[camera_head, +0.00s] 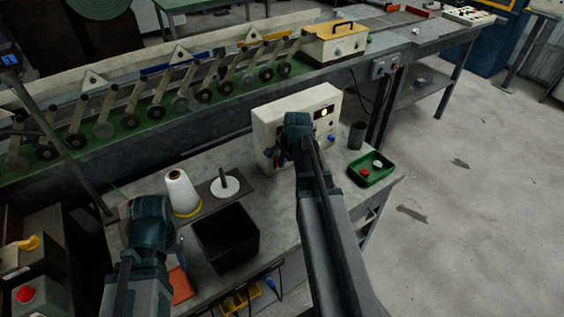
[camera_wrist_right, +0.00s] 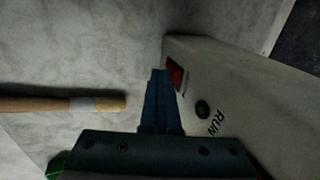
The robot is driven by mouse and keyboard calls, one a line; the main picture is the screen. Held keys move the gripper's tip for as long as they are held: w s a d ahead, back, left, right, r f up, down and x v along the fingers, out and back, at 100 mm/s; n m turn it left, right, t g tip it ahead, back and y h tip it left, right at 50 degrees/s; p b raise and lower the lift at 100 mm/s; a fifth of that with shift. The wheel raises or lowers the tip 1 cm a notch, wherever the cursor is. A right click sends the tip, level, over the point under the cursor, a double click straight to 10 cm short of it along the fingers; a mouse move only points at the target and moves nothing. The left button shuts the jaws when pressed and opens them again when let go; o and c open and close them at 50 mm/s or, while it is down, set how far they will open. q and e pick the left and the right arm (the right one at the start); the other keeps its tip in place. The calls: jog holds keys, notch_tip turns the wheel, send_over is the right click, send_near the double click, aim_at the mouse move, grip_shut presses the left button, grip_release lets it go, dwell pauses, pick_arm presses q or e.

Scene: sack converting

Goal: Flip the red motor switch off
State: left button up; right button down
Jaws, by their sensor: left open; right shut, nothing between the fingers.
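The red switch (camera_wrist_right: 174,75) sits in a dark frame on the face of the pale control box (camera_wrist_right: 235,85) in the right wrist view. My right gripper (camera_wrist_right: 159,74) is shut and empty, its fingertips right beside the switch; I cannot tell whether they touch it. In the head view the control box (camera_head: 264,128) stands on the bench, and my right gripper (camera_head: 280,157) is at its front. My arm hides the switch there. My left gripper (camera_head: 178,243) is open over the left part of the bench, its fingers only partly visible.
A green lamp or button (camera_wrist_right: 202,109) sits by the word RUN. A wooden handle (camera_wrist_right: 55,104) lies left of my right fingers. On the bench (camera_head: 330,165) are a thread cone (camera_head: 181,190), a black bin (camera_head: 226,240), a dark cup (camera_head: 357,135) and a green tray (camera_head: 372,181).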

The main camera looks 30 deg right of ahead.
pick_arm(q)
jog(key=shift+r, duration=0.4)
pick_arm(e)
jog(key=shift+r, duration=0.45)
jog(key=shift+s, duration=0.1)
pick_arm(q)
jog(key=shift+s+d+r+p, duration=0.2)
jog(key=shift+r+p, duration=0.05)
jog(key=shift+p, duration=0.2)
pick_arm(e)
jog(key=s, duration=0.4)
jog(key=shift+s+d+r, duration=0.1)
jog(key=shift+r, duration=0.15)
pick_arm(q)
notch_tip(320, 180, up, 9)
jog(key=p, duration=0.9)
jog(key=shift+r, duration=0.2)
pick_arm(e)
jog(key=v, duration=0.9)
jog(key=shift+r, duration=0.45)
pick_arm(q)
jog(key=shift+f, duration=0.1)
pick_arm(e)
jog(key=shift+f, duration=0.1)
